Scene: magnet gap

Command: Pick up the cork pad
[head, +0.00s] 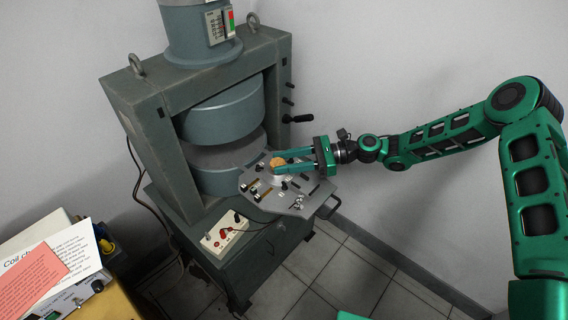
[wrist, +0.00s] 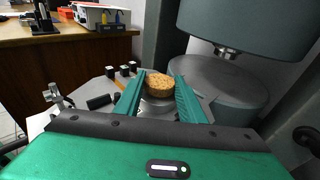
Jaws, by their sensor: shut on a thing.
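The cork pad (head: 277,162) is a small round tan disc over the grey plate (head: 318,200) in front of the magnet. In the wrist view the cork pad (wrist: 159,82) sits between the two green fingers. My gripper (head: 290,160) reaches in from the right and is shut on the cork pad. It also shows in the wrist view (wrist: 160,90), with a finger on each side of the pad. Something round and metallic shows just under the pad; I cannot tell whether the pad touches it.
The magnet's lower pole (head: 228,158) and upper pole (head: 222,110) stand close behind the pad. Small fittings (head: 297,201) lie on the plate. A white box with red knobs (head: 226,234) stands at the front. A desk with papers (head: 45,275) is at the lower left.

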